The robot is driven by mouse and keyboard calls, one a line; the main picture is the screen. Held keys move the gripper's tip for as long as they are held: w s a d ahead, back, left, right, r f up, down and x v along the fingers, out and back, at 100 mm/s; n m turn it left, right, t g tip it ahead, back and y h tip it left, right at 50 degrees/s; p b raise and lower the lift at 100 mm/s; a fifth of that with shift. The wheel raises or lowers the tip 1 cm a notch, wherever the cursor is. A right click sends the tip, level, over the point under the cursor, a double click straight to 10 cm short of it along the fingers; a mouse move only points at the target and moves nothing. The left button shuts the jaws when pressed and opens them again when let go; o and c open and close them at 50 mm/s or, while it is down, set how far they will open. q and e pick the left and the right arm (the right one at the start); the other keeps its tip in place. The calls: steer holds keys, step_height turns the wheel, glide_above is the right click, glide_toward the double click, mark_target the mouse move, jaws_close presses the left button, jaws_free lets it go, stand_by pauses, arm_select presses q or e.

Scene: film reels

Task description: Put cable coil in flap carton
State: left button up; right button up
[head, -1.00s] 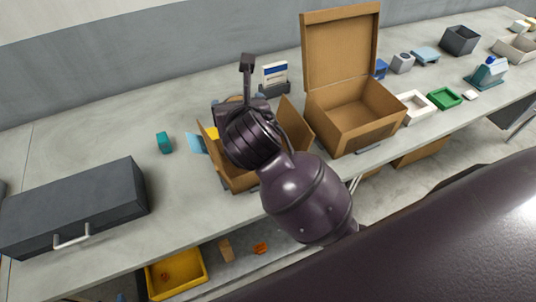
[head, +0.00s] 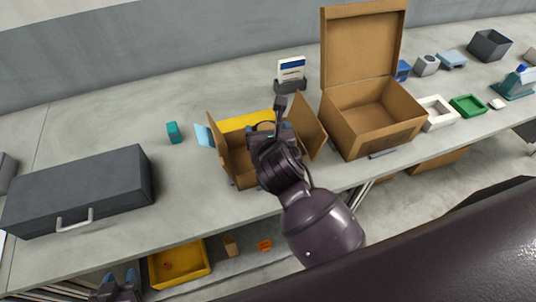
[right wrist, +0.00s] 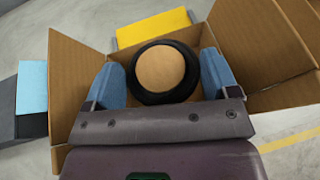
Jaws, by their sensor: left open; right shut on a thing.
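The cable coil (right wrist: 143,96) is a dark ring around a tan round middle, seen in the right wrist view. My right gripper (right wrist: 164,72) is shut on it, with a blue fingertip at each side. The flap carton (head: 239,165) is an open brown box with raised flaps, near the front of the bench. In the wrist view the carton's walls (right wrist: 75,90) surround the coil, but I cannot tell whether the coil touches the floor. In the head view my right arm hides most of the coil. My left gripper (head: 116,283) is open and empty at the bottom left, below the bench top.
A larger open-lidded carton (head: 372,125) stands close on the right. A yellow object (head: 240,122) and a light blue one (head: 203,136) lie by the flap carton. A card holder (head: 290,83) stands behind. A dark grey case (head: 80,190) is at the left.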

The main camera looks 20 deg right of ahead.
step_height(320, 180, down, 8)
steer(key=shift+f+b, duration=0.1)
steer(key=shift+b, duration=0.6)
steer(key=shift+f, duration=0.2)
steer(key=shift+f, duration=0.15)
